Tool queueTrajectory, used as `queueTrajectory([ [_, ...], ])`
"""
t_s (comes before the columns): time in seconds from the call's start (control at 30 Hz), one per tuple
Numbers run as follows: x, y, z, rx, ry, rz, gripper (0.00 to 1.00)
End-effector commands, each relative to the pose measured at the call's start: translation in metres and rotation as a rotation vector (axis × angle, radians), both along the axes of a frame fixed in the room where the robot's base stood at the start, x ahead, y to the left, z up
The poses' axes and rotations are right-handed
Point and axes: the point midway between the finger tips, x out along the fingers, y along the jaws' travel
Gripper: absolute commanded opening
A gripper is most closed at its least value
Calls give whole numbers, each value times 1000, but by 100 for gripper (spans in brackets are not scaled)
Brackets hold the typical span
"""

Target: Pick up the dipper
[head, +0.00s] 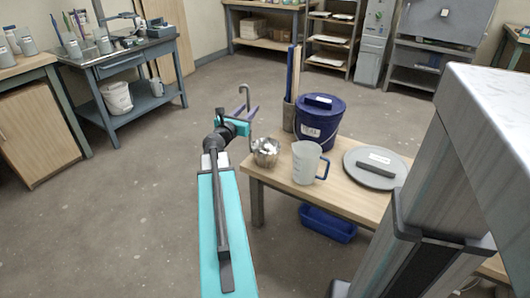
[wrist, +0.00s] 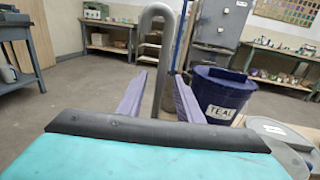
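The dipper (head: 265,152) is a shiny metal cup at the left corner of the wooden table. Its upright grey handle, curved into a hook at the top, rises above the cup. In the wrist view the hooked handle (wrist: 161,60) stands upright in the middle. My gripper (head: 240,111) is at the handle, below the hook. Its purple fingers (wrist: 158,98) are spread, one on each side of the handle, with a gap at the left finger. The wrist body hides the lower handle and the cup in the wrist view.
On the table (head: 350,200) stand a white pitcher (head: 306,163), a blue bucket (head: 319,122) labelled TEAL, a round grey lid (head: 374,172) and a grey holder (head: 289,116) with tall sticks. A blue bin (head: 328,223) lies underneath. Floor left of the table is clear.

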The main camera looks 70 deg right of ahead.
Motion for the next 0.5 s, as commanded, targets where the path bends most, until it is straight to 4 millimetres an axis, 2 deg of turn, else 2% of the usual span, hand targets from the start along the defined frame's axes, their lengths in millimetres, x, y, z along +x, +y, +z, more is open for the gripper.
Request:
queueTrajectory([
  [0.3,0,-1,0,0,0,0,33],
  [0.5,-1,-14,-2,-1,-1,-2,33],
])
